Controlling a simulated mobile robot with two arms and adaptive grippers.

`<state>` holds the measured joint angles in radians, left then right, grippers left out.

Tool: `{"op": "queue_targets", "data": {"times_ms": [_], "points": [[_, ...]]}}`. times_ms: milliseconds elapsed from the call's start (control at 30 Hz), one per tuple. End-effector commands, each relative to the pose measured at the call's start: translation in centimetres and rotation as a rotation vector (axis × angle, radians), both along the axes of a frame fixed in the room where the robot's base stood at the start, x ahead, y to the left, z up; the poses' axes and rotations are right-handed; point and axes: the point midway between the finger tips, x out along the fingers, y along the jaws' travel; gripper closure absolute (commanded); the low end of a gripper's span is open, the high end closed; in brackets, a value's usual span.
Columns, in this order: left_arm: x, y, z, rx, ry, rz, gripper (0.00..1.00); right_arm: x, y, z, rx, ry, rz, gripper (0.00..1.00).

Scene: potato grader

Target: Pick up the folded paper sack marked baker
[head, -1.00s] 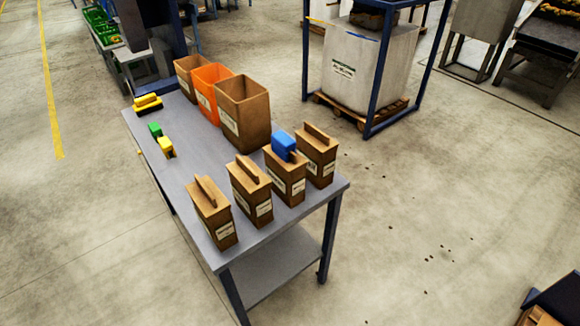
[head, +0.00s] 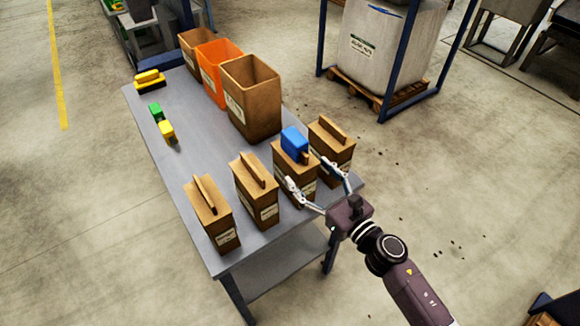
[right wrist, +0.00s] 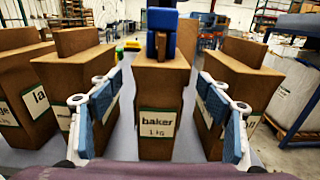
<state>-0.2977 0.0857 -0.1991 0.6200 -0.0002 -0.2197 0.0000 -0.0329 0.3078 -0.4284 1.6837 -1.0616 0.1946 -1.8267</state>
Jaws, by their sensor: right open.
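The folded brown paper sack marked baker (right wrist: 160,92) stands upright in the middle of the right wrist view, its label reading "baker 1 kg". A blue block-like piece (right wrist: 162,28) sits on its folded top. In the head view this sack (head: 297,172) is third from the left in the row, with the blue piece (head: 294,140) on top. My right gripper (head: 309,175) is open, its fingers pointing at the sack's front. In the right wrist view one blue-padded finger shows on each side of the sack, apart from it. My left gripper is not in view.
Similar sacks stand close on both sides: two to the left (head: 256,190) and one to the right (head: 330,145). Behind are open bins, one orange (head: 213,68), and small green and yellow pieces (head: 166,130). The grey table's (head: 185,160) left part is mostly clear.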

Motion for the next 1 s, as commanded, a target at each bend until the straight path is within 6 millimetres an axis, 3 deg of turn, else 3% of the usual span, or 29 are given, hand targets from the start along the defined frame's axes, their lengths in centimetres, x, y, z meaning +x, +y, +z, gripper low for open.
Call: {"op": "queue_targets", "data": {"times_ms": [167,500,867,1000], "points": [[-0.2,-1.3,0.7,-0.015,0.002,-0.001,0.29,1.6,1.2,0.3,0.005,0.001,-0.001,0.29],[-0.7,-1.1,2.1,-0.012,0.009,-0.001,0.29,5.1,3.5,0.2,0.006,0.003,-0.003,0.29],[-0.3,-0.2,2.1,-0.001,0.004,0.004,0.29,5.6,4.0,0.0,0.006,0.004,-0.002,0.29],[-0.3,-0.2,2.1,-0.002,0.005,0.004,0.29,5.6,4.0,0.0,0.006,0.004,-0.002,0.44]]}}
